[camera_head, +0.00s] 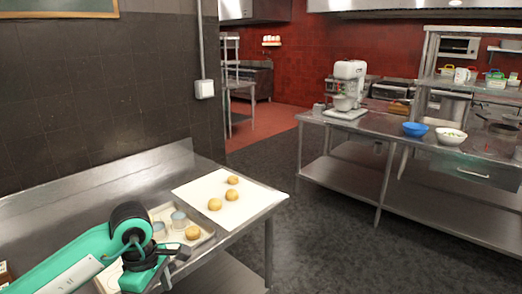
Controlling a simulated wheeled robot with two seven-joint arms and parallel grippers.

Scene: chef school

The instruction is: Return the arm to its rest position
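My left arm, green and black, comes in from the lower left over the near steel table. Its gripper (180,252) is a small dark shape at the front edge of the tray (208,238). I cannot tell whether its fingers are apart or shut, and I see nothing clearly held. My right arm and gripper are out of view.
The steel table (150,173) holds a white sheet (250,207) with three round buns (231,195). The tray holds another bun (193,232) and small cups (179,220). Across the clear dark floor (320,235), a counter (385,126) carries a mixer (348,85) and bowls.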

